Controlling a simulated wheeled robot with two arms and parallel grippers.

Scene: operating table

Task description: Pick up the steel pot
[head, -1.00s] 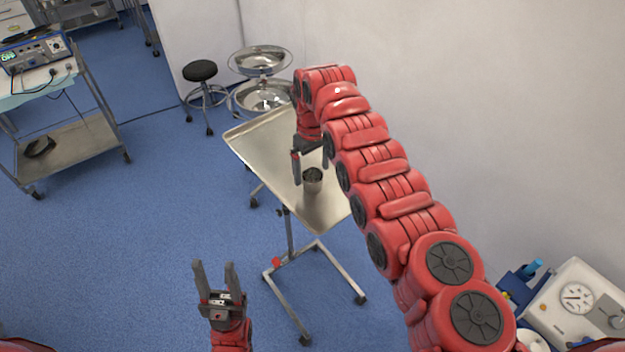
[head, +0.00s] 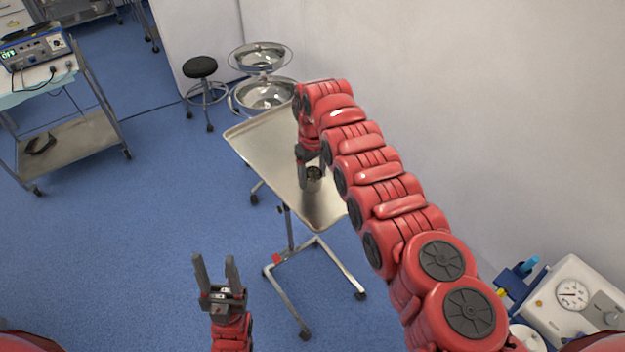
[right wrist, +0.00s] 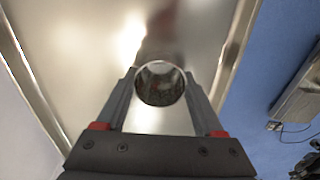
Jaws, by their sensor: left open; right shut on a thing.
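The steel pot (head: 313,183) is a small shiny open-topped cup at the steel tray table (head: 262,137). In the right wrist view the pot (right wrist: 161,84) sits between the two fingers, its round mouth facing the camera. My right gripper (head: 311,172) is shut on the pot, with a finger on either side of it; it also shows in the right wrist view (right wrist: 160,92). I cannot tell whether the pot still touches the tray. My left gripper (head: 217,270) is open and empty, low over the floor, well to the left of the table.
Steel bowls on a stand (head: 262,95) and a black stool (head: 200,68) are behind the table. A cart with a device (head: 35,52) is at the left. A white machine (head: 575,295) is at the lower right, near the wall. Blue floor is clear at centre left.

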